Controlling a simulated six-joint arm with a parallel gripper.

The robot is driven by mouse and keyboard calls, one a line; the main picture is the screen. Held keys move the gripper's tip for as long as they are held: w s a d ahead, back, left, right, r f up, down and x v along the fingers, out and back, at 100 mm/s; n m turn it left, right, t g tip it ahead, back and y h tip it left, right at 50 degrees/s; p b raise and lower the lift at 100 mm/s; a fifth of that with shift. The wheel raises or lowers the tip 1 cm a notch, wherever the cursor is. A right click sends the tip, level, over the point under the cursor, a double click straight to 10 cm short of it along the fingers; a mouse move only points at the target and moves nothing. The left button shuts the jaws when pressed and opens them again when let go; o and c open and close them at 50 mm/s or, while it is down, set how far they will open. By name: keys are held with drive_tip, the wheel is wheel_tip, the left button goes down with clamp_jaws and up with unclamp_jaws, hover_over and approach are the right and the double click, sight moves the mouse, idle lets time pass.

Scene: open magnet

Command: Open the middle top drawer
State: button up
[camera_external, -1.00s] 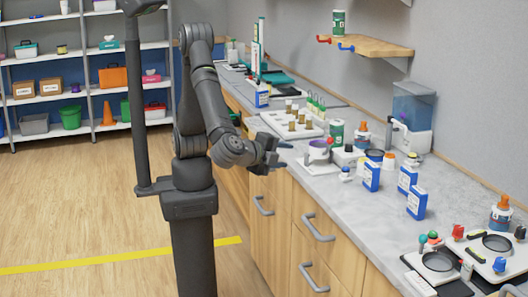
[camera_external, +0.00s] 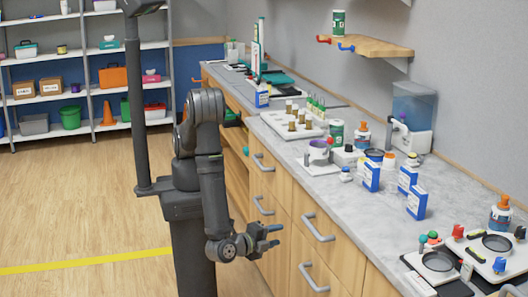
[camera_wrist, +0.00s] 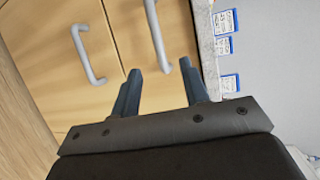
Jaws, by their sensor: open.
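The wooden cabinet has grey bar handles on its drawers. The middle top drawer (camera_external: 310,205) is shut, and its handle (camera_external: 318,227) is just below the counter edge. In the wrist view, a grey handle (camera_wrist: 156,38) on the drawer nearest the counter lies just beyond my fingertips, roughly between them in the picture. My gripper (camera_external: 276,236) is open and empty, in front of the cabinet and left of the middle top handle. Its two dark fingers (camera_wrist: 160,72) are spread in the wrist view. They appear apart from the handle.
A lower drawer handle (camera_external: 313,277) is below, and left-column handles (camera_external: 264,161) are beside it. The grey counter (camera_external: 300,155) overhangs the drawers and carries blue boxes (camera_external: 417,203), cups and a dispenser (camera_external: 410,115). Open floor (camera_external: 90,210) lies to the left.

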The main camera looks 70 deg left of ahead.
sight(309, 228)
drive_tip(key=x, duration=1.1)
drive_tip(key=f+x, duration=0.1)
drive_tip(key=x, duration=0.5)
drive_tip(key=shift+w+a+f, duration=0.1)
drive_tip(key=shift+w, duration=0.05)
clamp_jaws()
